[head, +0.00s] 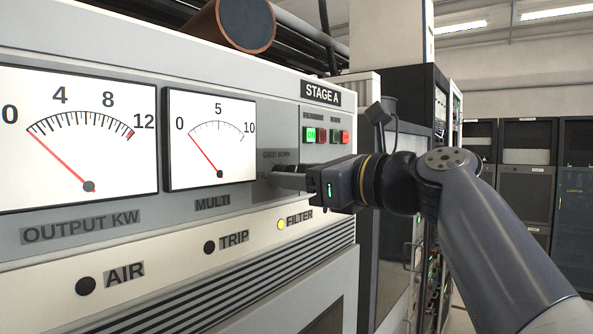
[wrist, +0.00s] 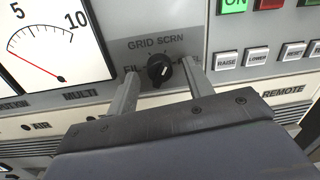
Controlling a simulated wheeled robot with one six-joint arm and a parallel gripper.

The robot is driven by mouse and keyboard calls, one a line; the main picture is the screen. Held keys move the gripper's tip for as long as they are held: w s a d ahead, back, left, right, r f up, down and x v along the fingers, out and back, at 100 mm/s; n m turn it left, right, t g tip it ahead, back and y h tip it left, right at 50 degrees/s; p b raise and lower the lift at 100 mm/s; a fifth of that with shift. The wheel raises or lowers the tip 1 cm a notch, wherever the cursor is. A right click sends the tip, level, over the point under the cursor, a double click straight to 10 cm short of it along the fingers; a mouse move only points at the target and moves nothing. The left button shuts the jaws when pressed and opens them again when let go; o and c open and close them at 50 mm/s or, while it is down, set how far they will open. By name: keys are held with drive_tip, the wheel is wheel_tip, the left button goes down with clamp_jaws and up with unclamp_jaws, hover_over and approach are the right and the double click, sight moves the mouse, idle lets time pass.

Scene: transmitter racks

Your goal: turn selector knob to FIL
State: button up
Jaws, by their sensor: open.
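The black selector knob (wrist: 158,70) is on the grey panel, below the GRID SCRN label (wrist: 155,42). The FIL label (wrist: 132,69) is left of it, and a label at its right is partly hidden by a finger. A small white mark shows on the knob, but its exact direction is hard to tell. My gripper (wrist: 160,66) is open, with one finger on each side of the knob and visible gaps. In the head view my gripper (head: 273,178) reaches the panel from the right and hides most of the knob.
The MULTI meter (head: 212,139) is left of the knob. Lit green (head: 309,135) and red (head: 346,137) buttons are above it. RAISE (wrist: 227,59) and LOWER (wrist: 257,56) buttons lie close to the right finger. A lit yellow FILTER lamp (head: 281,224) is below.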

drive_tip(key=shift+a, duration=0.1)
drive_tip(key=c, duration=1)
drive_tip(key=shift+o, duration=0.2)
drive_tip(key=n+b, duration=0.2)
drive_tip(key=n, duration=0.6)
drive_tip(key=n+b, duration=0.3)
drive_tip(key=n, duration=0.5)
drive_tip(key=n+g+y+b, duration=0.1)
drive_tip(key=n+b, duration=0.2)
drive_tip(key=n, duration=0.5)
drive_tip(key=shift+w+f+n, duration=0.15)
drive_tip(key=shift+f+n, duration=0.1)
drive_tip(key=shift+n, duration=0.05)
